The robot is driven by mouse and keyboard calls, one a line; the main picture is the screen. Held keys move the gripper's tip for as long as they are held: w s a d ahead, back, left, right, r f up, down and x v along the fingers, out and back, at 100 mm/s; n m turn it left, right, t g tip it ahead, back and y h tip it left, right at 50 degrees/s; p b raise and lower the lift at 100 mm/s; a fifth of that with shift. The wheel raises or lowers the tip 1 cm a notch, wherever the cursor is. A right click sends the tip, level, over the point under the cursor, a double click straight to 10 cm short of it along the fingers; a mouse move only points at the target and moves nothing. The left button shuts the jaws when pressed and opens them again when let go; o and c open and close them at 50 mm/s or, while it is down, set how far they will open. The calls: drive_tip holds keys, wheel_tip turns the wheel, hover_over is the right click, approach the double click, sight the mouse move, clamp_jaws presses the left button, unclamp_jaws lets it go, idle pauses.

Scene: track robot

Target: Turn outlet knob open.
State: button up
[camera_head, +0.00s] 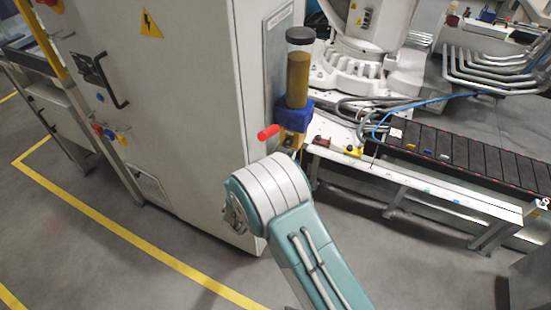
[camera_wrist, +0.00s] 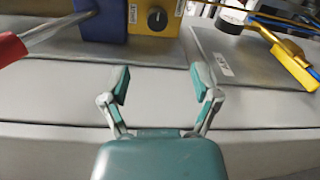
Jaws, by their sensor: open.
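A round black knob (camera_wrist: 157,18) sits on the face of a yellow block (camera_wrist: 140,24) at the top of the wrist view. Small lettering beside the knob is too small to read surely. In the head view my arm hides the gripper.
A red handle (camera_wrist: 12,48) on a metal rod is left of the yellow block; it also shows in the head view (camera_head: 268,132). A grey cabinet (camera_head: 190,130) stands left. A yellow-handled item (camera_wrist: 288,58) lies at right. A white bench (camera_head: 400,180) extends right.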

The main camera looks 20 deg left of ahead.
drive_tip(key=d+r+m+g+h, duration=0.45)
drive_tip(key=d+r, duration=0.45)
drive_tip(key=d, duration=0.5)
drive_tip(key=d+r+m+g+h, duration=0.5)
drive_tip(key=d+r, duration=0.4)
drive_tip(key=d, duration=0.4)
drive_tip(key=s+d+r+m+g+y, duration=0.2)
drive_tip(key=s+d+r+m+g, duration=0.15)
drive_tip(key=s+d, duration=0.3)
drive_tip(key=s+d+r+m+y, duration=0.1)
drive_tip(key=s+r+m+y, duration=0.1)
drive_tip(key=s, duration=0.4)
drive_tip(key=s+d+r+m+y, duration=0.1)
drive_tip(key=s+d+m+y, duration=0.1)
drive_tip(key=s, duration=0.4)
drive_tip(key=s+d+r+m+t+y, duration=0.1)
drive_tip(key=s+d+r+m+y, duration=0.1)
drive_tip(key=s+y, duration=0.2)
drive_tip(key=s, duration=0.2)
drive_tip(key=shift+s+d+r+y, duration=0.2)
drive_tip(key=shift+s+r+y, duration=0.1)
drive_tip(key=shift+y, duration=0.05)
drive_tip(key=shift+c, duration=0.3)
